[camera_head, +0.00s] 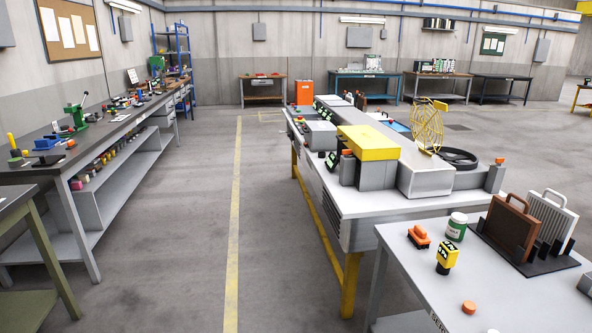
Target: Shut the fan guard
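The fan guard (427,124) is a yellow wire cage on the long workbench at centre right. It stands tilted up, raised clear of the black round fan ring (461,158) beside it, so it is open. The fan ring sits at the right part of a grey machine housing (425,177). The hinge between guard and housing is too small to make out. Neither of my grippers is in view.
The long workbench (385,207) carries a yellow-topped grey box (368,142). A nearer grey table (510,300) at lower right holds a green-white jar (456,227), a yellow device (446,257) and racked panels (507,227). The floor (190,230) left of the workbench is clear.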

